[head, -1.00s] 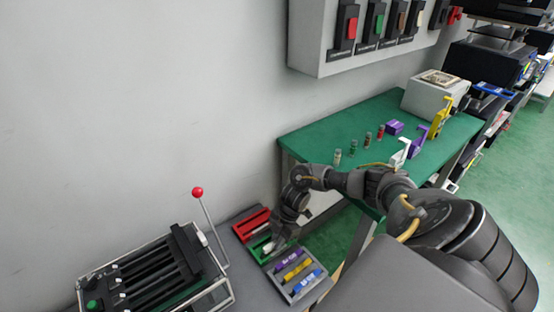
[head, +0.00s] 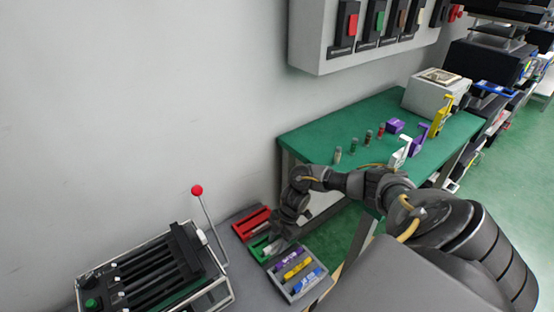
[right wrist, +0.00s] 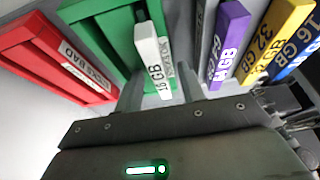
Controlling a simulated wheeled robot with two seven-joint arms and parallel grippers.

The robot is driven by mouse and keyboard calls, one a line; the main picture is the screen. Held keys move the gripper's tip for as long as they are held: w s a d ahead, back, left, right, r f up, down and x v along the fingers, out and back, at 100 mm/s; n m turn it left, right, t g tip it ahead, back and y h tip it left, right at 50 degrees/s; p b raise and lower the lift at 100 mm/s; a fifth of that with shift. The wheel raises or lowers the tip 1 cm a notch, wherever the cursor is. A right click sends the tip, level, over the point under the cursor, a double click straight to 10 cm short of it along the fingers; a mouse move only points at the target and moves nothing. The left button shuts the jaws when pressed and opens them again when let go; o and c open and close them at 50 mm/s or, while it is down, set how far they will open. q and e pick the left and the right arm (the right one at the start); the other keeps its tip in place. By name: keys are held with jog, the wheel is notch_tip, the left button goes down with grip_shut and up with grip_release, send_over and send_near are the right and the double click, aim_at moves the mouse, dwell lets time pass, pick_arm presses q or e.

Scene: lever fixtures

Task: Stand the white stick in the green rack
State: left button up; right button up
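The white stick (right wrist: 152,62), labelled 16 GB, is at the green rack (right wrist: 98,32) in the right wrist view. It appears to be in the rack's slot, but its foot is hard to see. The stick also shows small and pale in the head view (head: 270,248), against the green rack (head: 257,248). My right gripper (right wrist: 160,88) is right at the stick, with a finger on either side. The fingers look apart, with narrow gaps beside the stick. In the head view the right gripper (head: 279,237) hangs over the rack. My left gripper is not in view.
A red rack (right wrist: 50,55) lies left of the green one. Purple (right wrist: 228,45), yellow (right wrist: 275,35) and blue (right wrist: 300,55) sticks lie to its right, in a grey tray. A lever fixture with a red knob (head: 197,190) stands left. A green table (head: 330,130) is behind.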

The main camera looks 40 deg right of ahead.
jog(key=v, duration=1)
jog(key=shift+d+r, duration=0.2)
jog(key=shift+r, duration=0.15)
